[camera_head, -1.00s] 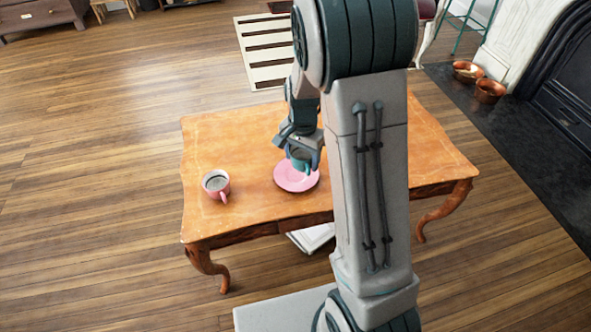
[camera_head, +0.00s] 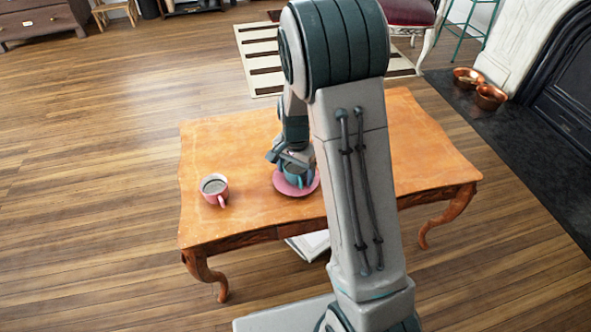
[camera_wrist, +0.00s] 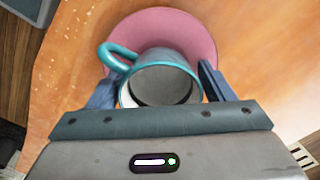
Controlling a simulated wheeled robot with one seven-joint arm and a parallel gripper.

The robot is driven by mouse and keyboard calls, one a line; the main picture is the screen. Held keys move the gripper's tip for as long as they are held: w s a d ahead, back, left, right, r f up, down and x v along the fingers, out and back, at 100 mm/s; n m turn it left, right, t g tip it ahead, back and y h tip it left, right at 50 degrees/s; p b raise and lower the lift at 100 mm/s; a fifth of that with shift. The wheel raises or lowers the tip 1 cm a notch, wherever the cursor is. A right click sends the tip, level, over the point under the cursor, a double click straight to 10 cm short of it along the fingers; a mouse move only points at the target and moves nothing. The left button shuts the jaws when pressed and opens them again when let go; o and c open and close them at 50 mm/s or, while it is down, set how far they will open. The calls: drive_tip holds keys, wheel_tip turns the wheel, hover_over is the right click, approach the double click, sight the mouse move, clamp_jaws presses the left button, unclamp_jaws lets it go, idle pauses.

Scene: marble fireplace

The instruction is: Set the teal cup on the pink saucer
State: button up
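The teal cup (camera_wrist: 163,70) is upright over the pink saucer, with its teal handle at the upper left in the wrist view. In the head view the cup (camera_head: 293,174) is partly hidden by my gripper (camera_head: 292,165). In the wrist view my gripper (camera_wrist: 160,88) has one finger against each side of the cup, shut on it. The pink saucer (camera_wrist: 195,35) lies flat on the wooden table, and its rim also shows in the head view (camera_head: 297,192). The cup sits very low over the saucer; I cannot tell for sure whether its base touches.
A pink cup with dark contents (camera_head: 215,188) stands on the wooden table (camera_head: 230,150) left of the saucer. Copper bowls (camera_head: 490,96) stand by the fireplace at the right. My arm hides part of the table.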

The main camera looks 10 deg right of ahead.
drive_tip(key=shift+o, duration=0.2)
wheel_tip(320, 180, up, 12)
drive_tip(key=p, duration=0.4)
drive_tip(key=s+r+n, duration=0.3)
drive_tip(key=s+n, duration=0.1)
drive_tip(key=s, duration=0.6)
drive_tip(key=s+r+n+t, duration=0.1)
drive_tip(key=s+r+n, duration=0.3)
drive_tip(key=s, duration=0.6)
drive_tip(key=shift+s+r+n, duration=0.2)
drive_tip(key=shift+s+n, duration=0.05)
drive_tip(key=shift+n, duration=0.45)
